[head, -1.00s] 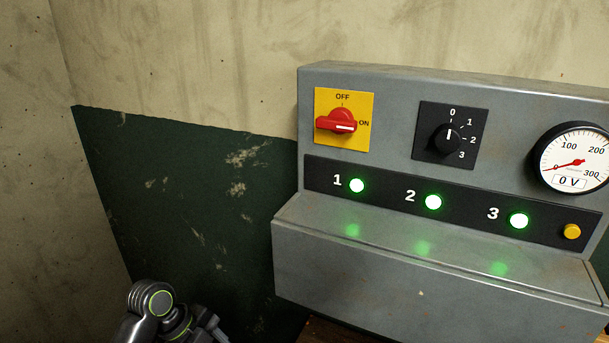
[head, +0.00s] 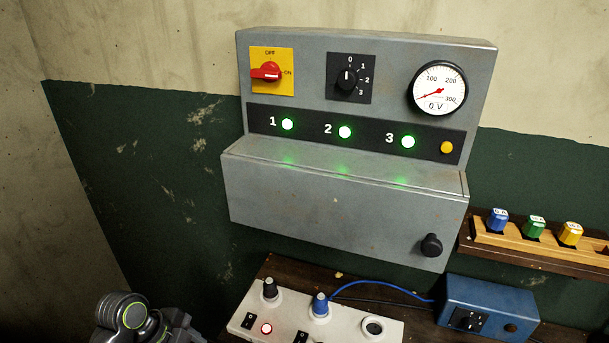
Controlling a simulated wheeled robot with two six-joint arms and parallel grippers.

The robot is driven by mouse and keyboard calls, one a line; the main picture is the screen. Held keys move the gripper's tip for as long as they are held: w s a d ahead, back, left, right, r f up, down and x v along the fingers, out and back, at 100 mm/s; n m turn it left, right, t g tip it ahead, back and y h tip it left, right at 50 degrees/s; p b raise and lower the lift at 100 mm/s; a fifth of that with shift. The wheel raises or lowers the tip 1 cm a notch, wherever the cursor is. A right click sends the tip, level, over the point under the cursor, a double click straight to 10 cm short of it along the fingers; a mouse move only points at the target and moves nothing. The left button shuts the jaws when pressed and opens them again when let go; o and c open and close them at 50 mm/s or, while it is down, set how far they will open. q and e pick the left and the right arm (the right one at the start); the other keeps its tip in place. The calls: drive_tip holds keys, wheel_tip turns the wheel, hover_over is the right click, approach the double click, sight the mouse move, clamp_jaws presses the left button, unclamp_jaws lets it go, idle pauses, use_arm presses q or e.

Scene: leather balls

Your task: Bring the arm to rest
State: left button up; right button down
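Part of my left arm shows at the bottom left of the head view, dark grey with a green ring, low in front of the green wall. Its gripper fingers cannot be made out; they are below the frame or hidden. My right arm and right gripper are not in view. The arm part in view appears apart from the grey control panel (head: 345,205).
The panel has a red switch (head: 266,72) at ON, a black dial (head: 347,82) at 0, three lit green lamps and a gauge (head: 438,89) at 0 V. Below are a white box (head: 345,325), a blue box (head: 490,300) and a wooden rack (head: 510,243) with coloured pieces.

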use_arm(q)
drive_tip(key=s+a+f+n+t+y, duration=0.1)
drive_tip(key=s+a+n+y, duration=0.25)
drive_tip(key=s+n, duration=0.65)
drive_tip(key=s+a+f+n+t+y, duration=0.1)
drive_tip(key=s+a+n+y, duration=0.25)
drive_tip(key=s+n, duration=0.7)
wheel_tip(320, 180, down, 24)
drive_tip(key=a+h, duration=0.1)
drive_tip(key=a, duration=0.1)
drive_tip(key=s+d+f+g, duration=0.1)
drive_tip(key=s+f+g, duration=0.1)
drive_tip(key=s+f, duration=1.3)
drive_tip(key=shift+s+d+f+m+h, duration=0.2)
drive_tip(key=shift+d+f+m+h, duration=0.15)
drive_tip(key=shift+f, duration=0.6)
